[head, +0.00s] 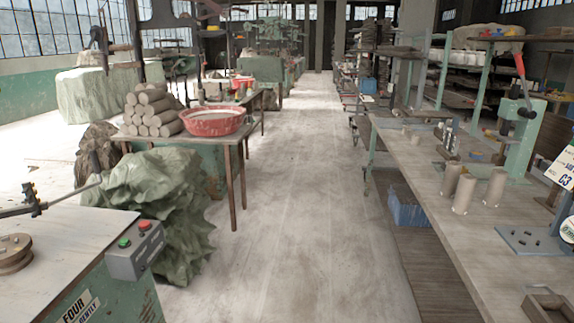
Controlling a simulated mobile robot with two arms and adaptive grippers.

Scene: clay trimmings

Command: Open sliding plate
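I cannot pick out a sliding plate with certainty. At the lower left stands a green machine with a pale flat top (60,250). A round wooden disc (12,254) sits on that top. A metal rod with a black clamp (35,204) reaches over it. A grey control box (136,250) with a green and a red button is fixed at the machine's right corner. Neither of my grippers shows in the head view.
A green sheet-covered heap (160,210) stands behind the machine. Beyond it, a table holds a red basin (212,121) and stacked clay rolls (150,108). A long workbench (430,180) with clay cylinders (464,193) runs along the right. The middle aisle floor is clear.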

